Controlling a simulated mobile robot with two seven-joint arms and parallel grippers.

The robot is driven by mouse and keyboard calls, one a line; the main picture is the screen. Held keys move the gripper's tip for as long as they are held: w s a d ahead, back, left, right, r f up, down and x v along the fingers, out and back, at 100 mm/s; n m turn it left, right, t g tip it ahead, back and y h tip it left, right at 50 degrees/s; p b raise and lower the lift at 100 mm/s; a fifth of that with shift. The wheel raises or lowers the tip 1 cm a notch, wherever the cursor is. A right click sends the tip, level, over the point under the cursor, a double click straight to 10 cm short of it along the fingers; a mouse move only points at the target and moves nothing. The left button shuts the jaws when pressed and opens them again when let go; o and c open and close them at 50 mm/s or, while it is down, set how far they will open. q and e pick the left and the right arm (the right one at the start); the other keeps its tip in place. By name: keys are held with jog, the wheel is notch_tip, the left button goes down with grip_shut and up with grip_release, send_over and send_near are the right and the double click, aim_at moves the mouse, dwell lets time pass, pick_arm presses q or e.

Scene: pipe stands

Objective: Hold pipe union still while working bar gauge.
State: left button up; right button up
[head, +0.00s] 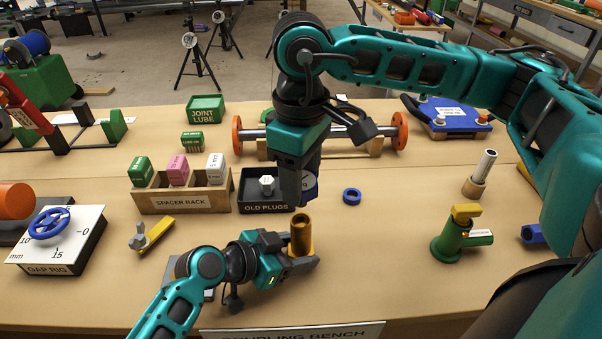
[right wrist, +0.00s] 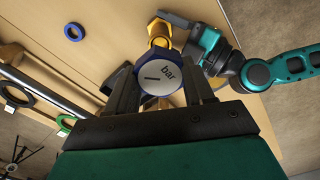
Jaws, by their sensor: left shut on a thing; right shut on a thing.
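The brass pipe union (head: 301,236) stands upright near the front middle of the bench. My left gripper (head: 300,260) is shut on it low down, from the left. My right gripper (head: 305,195) points down just above the union and is shut on the bar gauge. In the right wrist view the bar gauge (right wrist: 160,80) has a white face marked "bar" and a blue rim, between the two fingers. The union (right wrist: 159,32) shows just beyond it. I cannot tell whether gauge and union touch. In the head view my right gripper hides most of the gauge.
The black old plugs tray (head: 248,208) and the spacer rack (head: 172,203) stand behind and left. A blue ring (head: 352,196) lies to the right. A green valve fitting (head: 450,243) stands further right. The gap rig (head: 62,255) is at far left.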

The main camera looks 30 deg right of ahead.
aim_at(301, 241)
jog(key=shift+f, duration=1.4)
jog(key=shift+f, duration=1.5)
dwell(0.4)
